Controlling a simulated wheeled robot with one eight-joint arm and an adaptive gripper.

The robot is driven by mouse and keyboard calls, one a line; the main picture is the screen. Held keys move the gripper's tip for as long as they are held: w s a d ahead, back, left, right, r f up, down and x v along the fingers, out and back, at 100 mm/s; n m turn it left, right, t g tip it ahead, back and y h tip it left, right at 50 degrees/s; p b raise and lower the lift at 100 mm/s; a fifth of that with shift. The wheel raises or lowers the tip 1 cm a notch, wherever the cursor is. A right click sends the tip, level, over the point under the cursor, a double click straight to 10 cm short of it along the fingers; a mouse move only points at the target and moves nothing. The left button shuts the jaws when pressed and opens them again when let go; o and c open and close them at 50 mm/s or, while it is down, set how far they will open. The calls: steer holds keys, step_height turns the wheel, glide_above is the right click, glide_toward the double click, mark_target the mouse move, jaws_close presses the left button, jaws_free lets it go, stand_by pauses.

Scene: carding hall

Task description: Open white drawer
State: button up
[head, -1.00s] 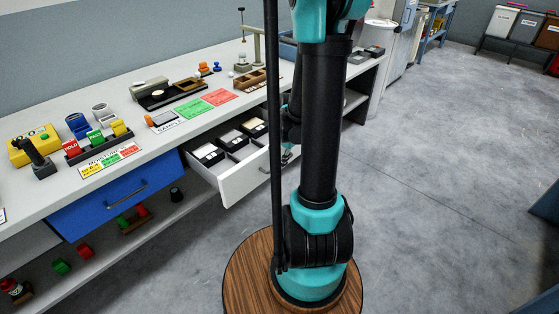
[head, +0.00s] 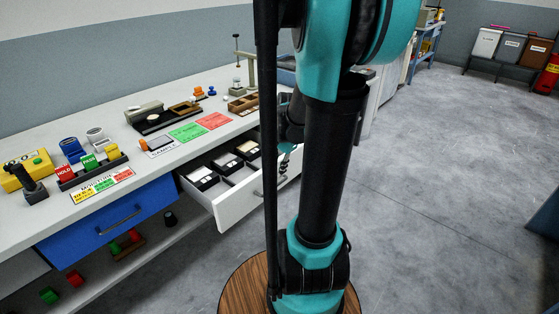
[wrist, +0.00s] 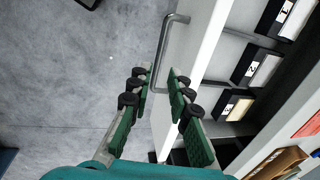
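The white drawer (head: 255,200) stands pulled out from under the bench, its inside showing several black boxes with white tops. In the wrist view the white drawer front (wrist: 190,60) runs beside its grey bar handle (wrist: 162,55). In the head view my arm hides much of the drawer front and most of the gripper.
A blue drawer (head: 112,218) to the left is shut. The bench top (head: 50,222) carries stamps, coloured cards and trays. A lower shelf holds red and green blocks. The grey floor (head: 440,200) to the right is clear.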

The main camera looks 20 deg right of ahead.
steer(key=shift+s+d+r, duration=0.1)
steer(key=shift+s+r, duration=0.1)
steer(key=shift+r, duration=0.75)
steer(key=shift+s+d+r, duration=0.1)
steer(key=shift+s+r, duration=0.05)
steer(key=shift+r, duration=0.75)
